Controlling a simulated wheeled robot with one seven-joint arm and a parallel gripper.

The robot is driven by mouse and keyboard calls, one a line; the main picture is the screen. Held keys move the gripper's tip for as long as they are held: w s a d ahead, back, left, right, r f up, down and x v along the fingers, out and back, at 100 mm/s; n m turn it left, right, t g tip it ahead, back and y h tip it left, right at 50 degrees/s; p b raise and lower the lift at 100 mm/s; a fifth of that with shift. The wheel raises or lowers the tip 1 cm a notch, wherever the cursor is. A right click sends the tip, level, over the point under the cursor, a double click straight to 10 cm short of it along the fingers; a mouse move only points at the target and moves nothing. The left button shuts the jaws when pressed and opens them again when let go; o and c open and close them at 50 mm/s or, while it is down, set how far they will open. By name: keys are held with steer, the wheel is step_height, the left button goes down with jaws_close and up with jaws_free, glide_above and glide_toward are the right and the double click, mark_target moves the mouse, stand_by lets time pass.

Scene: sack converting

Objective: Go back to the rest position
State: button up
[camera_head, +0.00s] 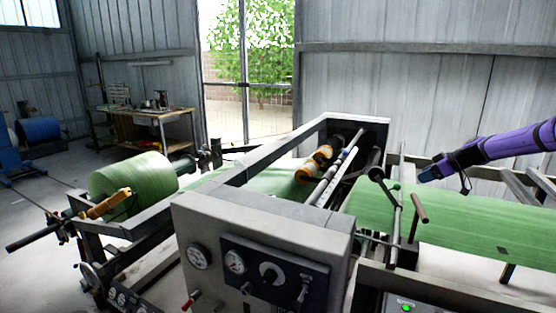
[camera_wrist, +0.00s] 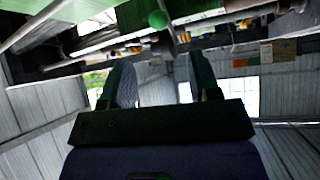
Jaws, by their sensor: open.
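My gripper (camera_head: 428,175) shows at the right of the head view, at the end of my purple arm. It is above the green sheet (camera_head: 450,225) on the machine, and I see nothing held in it. In the wrist view my gripper's two fingers (camera_wrist: 158,82) stand apart with an empty gap between them. The wrist view appears tilted, with the machine's bars along its top and a round green knob (camera_wrist: 157,19) beyond the fingers.
The grey converting machine (camera_head: 255,220) fills the middle, with gauges, levers and a crank handle (camera_head: 420,207) near my gripper. A green roll (camera_head: 135,180) sits at the left. A workbench (camera_head: 150,113) stands by the back wall. Open floor lies at the left.

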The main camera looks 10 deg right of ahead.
steer(key=s+a+r+g+h, duration=0.15)
steer(key=a+r, duration=0.25)
steer(key=a, duration=0.4)
steer(key=s+a+r+g+h, duration=0.1)
steer(key=s+a+r+g, duration=0.2)
steer(key=a, duration=0.5)
steer(key=s+a+r+m+h, duration=0.2)
steer(key=s+a+r+h, duration=0.1)
steer(key=s+a+r, duration=0.75)
steer(key=s+a+r+m+t+h, duration=0.1)
steer(key=s+a, duration=0.2)
steer(key=s, duration=0.5)
steer(key=s+a+r+m, duration=0.2)
steer(key=s+a, duration=0.2)
steer(key=s, duration=0.5)
steer(key=s+f+m+t, duration=0.1)
steer(key=s+f+m, duration=0.1)
steer(key=s, duration=1.3)
steer(key=shift+s+f+m, duration=0.15)
steer(key=shift+f+m, duration=0.05)
steer(key=shift+m, duration=0.2)
steer(key=shift+t, duration=0.25)
steer(key=shift+c, duration=0.4)
